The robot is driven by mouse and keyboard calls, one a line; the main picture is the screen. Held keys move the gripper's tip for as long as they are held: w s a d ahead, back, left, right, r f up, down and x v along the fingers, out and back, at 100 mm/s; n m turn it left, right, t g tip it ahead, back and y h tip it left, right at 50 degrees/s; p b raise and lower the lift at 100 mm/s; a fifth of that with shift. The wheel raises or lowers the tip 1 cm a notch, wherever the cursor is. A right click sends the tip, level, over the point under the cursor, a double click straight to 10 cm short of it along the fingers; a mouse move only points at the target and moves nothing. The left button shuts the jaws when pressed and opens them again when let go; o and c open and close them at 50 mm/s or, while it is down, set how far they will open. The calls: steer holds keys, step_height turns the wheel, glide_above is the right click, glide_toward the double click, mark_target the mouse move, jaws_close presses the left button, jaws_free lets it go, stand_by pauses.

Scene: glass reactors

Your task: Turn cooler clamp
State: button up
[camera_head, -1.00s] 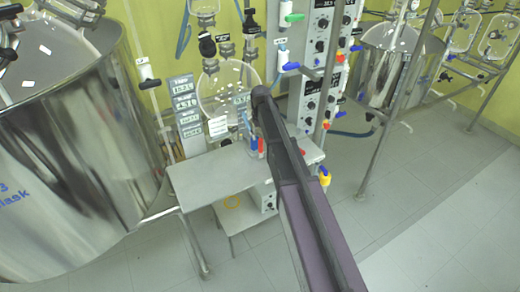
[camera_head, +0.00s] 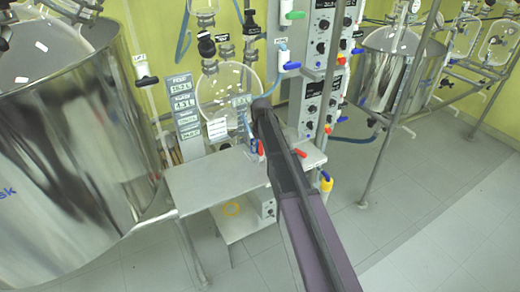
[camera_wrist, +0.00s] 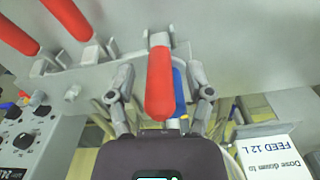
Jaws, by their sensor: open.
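My gripper (camera_wrist: 162,82) is open in the wrist view, with one grey finger on each side of a red clamp handle (camera_wrist: 160,80). The handle points toward my palm from a metal fitting on a grey plate. Contact between fingers and handle cannot be told. No label naming the cooler clamp is legible. Two other red handles, the nearer one (camera_wrist: 70,18) and the farther one (camera_wrist: 17,35), sit to the left. In the head view my arm hides the gripper; a red handle (camera_head: 300,153) shows just right of the arm.
A blue handle (camera_wrist: 179,88) lies behind the red one. A white label card (camera_wrist: 268,152) stands at lower right, and a knob panel (camera_wrist: 28,130) at left. In the head view a large steel vessel (camera_head: 75,130) stands left, beside a grey shelf (camera_head: 205,182).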

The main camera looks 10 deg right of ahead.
jaws_close()
steer(key=shift+a, duration=0.25)
steer(key=shift+s+d, duration=0.1)
steer(key=shift+d, duration=0.25)
